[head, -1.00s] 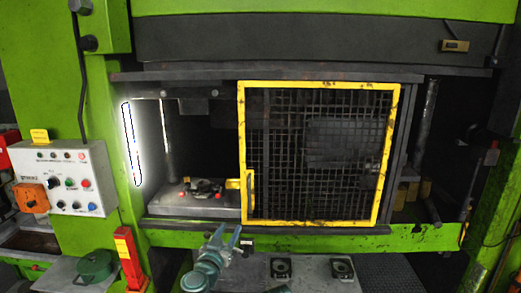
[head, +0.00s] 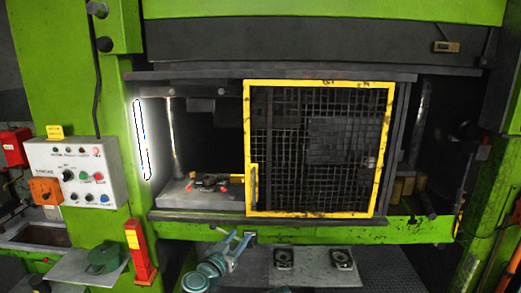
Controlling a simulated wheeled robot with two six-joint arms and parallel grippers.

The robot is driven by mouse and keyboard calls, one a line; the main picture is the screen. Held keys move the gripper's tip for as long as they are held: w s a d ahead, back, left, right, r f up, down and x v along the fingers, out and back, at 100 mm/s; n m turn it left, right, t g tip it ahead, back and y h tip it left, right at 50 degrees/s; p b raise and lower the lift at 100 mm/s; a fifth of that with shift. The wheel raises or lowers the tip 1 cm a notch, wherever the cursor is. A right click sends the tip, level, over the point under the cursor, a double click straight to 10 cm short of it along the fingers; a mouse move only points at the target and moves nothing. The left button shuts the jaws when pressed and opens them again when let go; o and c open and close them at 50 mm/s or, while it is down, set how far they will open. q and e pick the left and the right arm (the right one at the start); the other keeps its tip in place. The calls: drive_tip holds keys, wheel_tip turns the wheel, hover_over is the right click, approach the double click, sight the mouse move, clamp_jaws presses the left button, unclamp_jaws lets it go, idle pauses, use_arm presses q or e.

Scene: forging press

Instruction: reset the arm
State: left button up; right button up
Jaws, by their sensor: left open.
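My left gripper (head: 234,243) shows at the bottom centre of the head view, in front of the press's lower green beam. Its two blue-grey fingers are spread apart with nothing between them. The arm (head: 205,275) behind it comes up from the bottom edge. My right gripper is not in the picture.
The press's yellow-framed mesh guard (head: 318,150) covers the right part of the opening; the left part is uncovered, showing a die bed (head: 200,196).

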use_arm(q)
drive_tip(key=s+d+f+m+g, duration=0.1)
drive_tip(key=s+f+g, duration=0.25)
drive_tip(key=f, duration=0.25)
drive_tip(key=s+d+f+g, duration=0.1)
drive_tip(key=s+f+g, duration=0.2)
drive_tip(key=f+g, duration=0.25)
drive_tip(key=s+a+f+n+g+y, duration=0.6)
drive_tip(key=s+a+f, duration=0.3)
drive_tip(key=s+a, duration=0.35)
drive_tip(key=s+d+f+m+g+y+b, duration=0.1)
drive_tip(key=s+d+f+m+b, duration=0.3)
drive_tip(key=d+f+b, duration=0.4)
drive_tip(key=s+d+y, duration=0.1)
drive_tip(key=d, duration=0.2)
drive_tip(key=shift+f+b, duration=0.3)
drive_tip(key=shift+b, duration=0.05)
